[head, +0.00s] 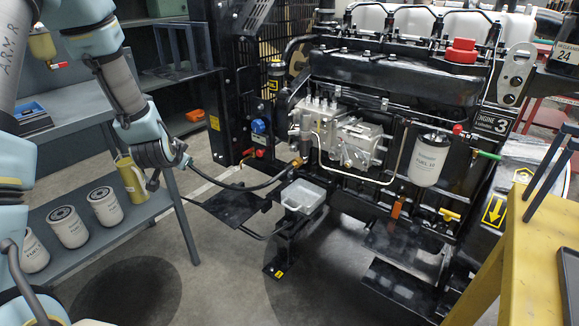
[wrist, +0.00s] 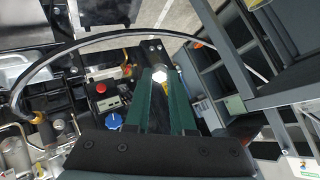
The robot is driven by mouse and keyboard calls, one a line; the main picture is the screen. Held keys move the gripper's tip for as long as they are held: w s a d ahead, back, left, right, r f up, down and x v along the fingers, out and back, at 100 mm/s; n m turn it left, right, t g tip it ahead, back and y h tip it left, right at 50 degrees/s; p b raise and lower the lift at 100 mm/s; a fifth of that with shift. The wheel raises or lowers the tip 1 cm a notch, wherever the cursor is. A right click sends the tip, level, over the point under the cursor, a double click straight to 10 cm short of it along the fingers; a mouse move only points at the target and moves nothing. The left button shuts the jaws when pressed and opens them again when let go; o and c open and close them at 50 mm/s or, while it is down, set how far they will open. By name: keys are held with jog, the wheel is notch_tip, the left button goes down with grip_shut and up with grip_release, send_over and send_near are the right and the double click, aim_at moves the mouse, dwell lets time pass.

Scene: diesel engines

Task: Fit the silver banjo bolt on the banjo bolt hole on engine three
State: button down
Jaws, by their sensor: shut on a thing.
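My gripper (head: 184,160) is at the left of the head view, between the shelf and the engine. In the wrist view its two green fingers (wrist: 160,80) are closed on a small bright silver piece at their tips, which looks like the silver banjo bolt (wrist: 160,76). The bolt is too small to make out in the head view. Engine three (head: 400,90), with its "Engine 3" sign (head: 493,122), stands to the right, well apart from my gripper. I cannot make out the banjo bolt hole.
A dark hose (head: 245,187) arcs from near my gripper to a brass fitting (head: 297,162) on the engine's left side. A grey tray (head: 303,196) stands below it. A shelf with white filters (head: 68,228) is at left. A yellow stand (head: 535,255) is front right.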

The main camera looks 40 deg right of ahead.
jog(key=s+d+m+h+b, duration=0.2)
jog(key=s+d+h+b, duration=0.15)
jog(key=d, duration=0.35)
jog(key=s+d+m+h+b, duration=0.2)
jog(key=d+h+b, duration=0.15)
jog(key=d, duration=0.35)
jog(key=s+d+r+m+g+h+b, duration=0.25)
jog(key=s+d+b, duration=0.2)
jog(key=s, duration=0.25)
jog(key=s+d+r+m+g+h+b, duration=0.2)
jog(key=s+d+r+m+h+b, duration=0.1)
jog(key=s+d, duration=0.35)
jog(key=p+x, duration=0.1)
jog(key=x, duration=0.5)
jog(key=shift+d, duration=0.35)
jog(key=shift+d, duration=0.1)
jog(key=shift+w+d, duration=0.2)
jog(key=shift+d, duration=0.1)
jog(key=shift+w+d+b, duration=0.15)
jog(key=shift+d+b, duration=0.15)
jog(key=shift+d, duration=0.35)
jog(key=shift+d, duration=0.15)
jog(key=shift+d+f+b, duration=0.1)
jog(key=shift+b, duration=0.55)
